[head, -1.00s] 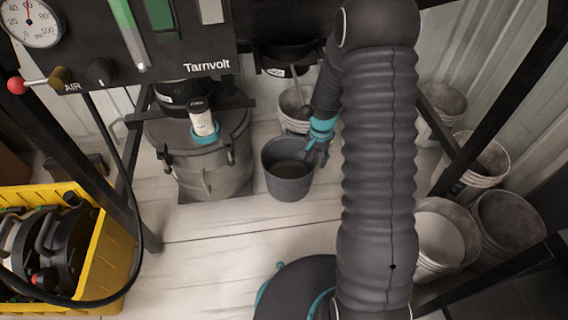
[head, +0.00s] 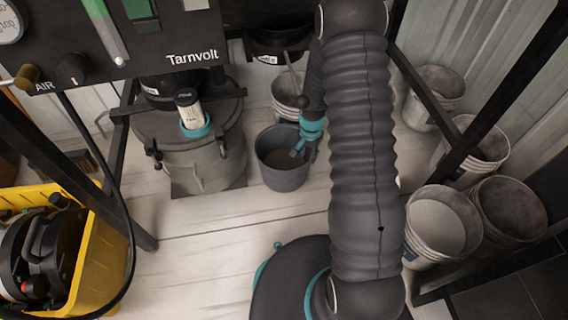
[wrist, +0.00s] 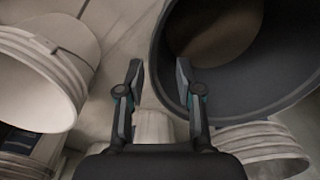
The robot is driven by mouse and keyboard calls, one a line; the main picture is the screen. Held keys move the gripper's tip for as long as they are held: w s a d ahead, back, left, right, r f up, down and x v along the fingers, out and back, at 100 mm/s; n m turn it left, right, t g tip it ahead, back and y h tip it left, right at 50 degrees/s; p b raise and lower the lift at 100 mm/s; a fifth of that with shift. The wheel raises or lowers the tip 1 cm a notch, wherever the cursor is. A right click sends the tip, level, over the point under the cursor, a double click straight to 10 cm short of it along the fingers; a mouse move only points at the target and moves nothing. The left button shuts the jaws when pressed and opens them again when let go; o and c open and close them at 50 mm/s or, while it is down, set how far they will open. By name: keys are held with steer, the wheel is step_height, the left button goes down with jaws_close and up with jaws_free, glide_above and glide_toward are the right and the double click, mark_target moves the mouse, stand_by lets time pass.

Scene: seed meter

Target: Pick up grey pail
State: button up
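The grey pail (head: 283,178) is a dark grey, open-topped bucket standing upright on the pale floor, with some brownish contents inside. My gripper (head: 301,146) is at its right rim in the head view. In the wrist view the pail (wrist: 165,72) fills the upper right. My gripper (wrist: 158,72) is open there, one finger outside the pail and the other overlapping its opening, with the rim passing between them in the picture. I cannot tell whether either finger touches the wall.
A grey drum (head: 195,158) stands left of the pail. A whitish bucket (head: 286,92) is just behind it. Several pale buckets, one nearest (head: 440,226), stand at the right by the black frame (head: 470,150). A yellow crate (head: 100,262) is at left. The front floor is clear.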

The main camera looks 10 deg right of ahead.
step_height(320, 180, down, 5)
steer(key=shift+b, duration=0.3)
jaws_close()
